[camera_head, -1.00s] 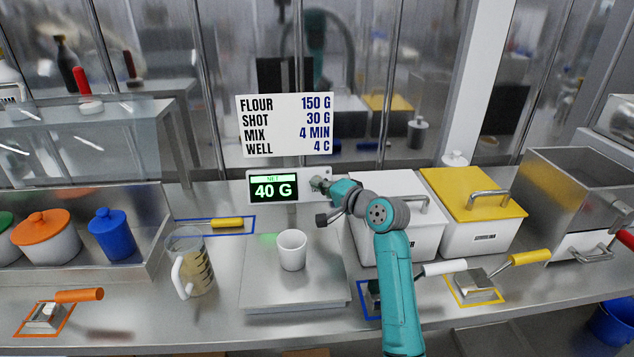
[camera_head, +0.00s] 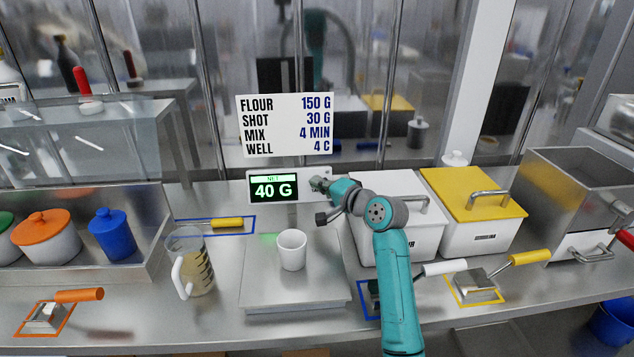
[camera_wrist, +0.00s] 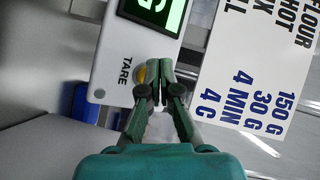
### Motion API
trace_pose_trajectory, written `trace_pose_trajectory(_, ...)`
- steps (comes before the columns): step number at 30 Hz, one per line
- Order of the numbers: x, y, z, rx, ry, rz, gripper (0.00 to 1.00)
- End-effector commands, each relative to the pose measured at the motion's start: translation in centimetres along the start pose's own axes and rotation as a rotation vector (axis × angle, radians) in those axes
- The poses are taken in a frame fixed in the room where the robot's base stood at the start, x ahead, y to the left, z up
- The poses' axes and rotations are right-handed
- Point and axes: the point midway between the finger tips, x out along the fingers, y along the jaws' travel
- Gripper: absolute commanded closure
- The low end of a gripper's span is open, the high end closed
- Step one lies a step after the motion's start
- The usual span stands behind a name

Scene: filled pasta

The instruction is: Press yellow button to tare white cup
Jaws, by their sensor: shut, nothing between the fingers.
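The white cup (camera_head: 292,250) stands upright on the steel scale plate (camera_head: 262,290). The scale display (camera_head: 274,187) behind it reads NET 40 G in green. In the wrist view the yellow button (camera_wrist: 141,74) sits beside the word TARE on the white display housing (camera_wrist: 112,62). My gripper (camera_wrist: 158,68) is shut and empty, with its fingertips right beside the button and partly over it; I cannot tell whether they touch it. In the head view my gripper (camera_head: 318,185) is at the right end of the display housing, and the button is hidden there.
A recipe sign (camera_head: 285,125) hangs just above the display. A measuring jug (camera_head: 190,262) stands left of the scale. White bins, one with a yellow lid (camera_head: 472,192), stand to the right. Scoops lie in coloured outlines on the counter.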

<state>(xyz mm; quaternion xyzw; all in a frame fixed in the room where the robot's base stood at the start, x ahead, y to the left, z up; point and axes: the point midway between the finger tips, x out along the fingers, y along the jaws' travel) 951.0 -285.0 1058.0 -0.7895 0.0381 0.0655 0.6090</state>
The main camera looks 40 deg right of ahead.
Motion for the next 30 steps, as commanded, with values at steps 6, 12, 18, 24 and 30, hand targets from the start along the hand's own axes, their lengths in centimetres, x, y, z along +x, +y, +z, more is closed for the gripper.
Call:
trace_pose_trajectory(6,0.04,0.12,-0.06,0.001,0.000,0.001,1.00)
trace_pose_trajectory(12,0.20,0.24,-0.16,0.002,0.000,0.002,1.00)
trace_pose_trajectory(18,0.38,0.39,-0.29,0.002,0.001,0.003,1.00)
trace_pose_trajectory(24,0.55,0.56,-0.43,0.003,0.001,0.004,1.00)
trace_pose_trajectory(30,0.72,0.73,-0.57,0.004,0.002,0.005,1.00)
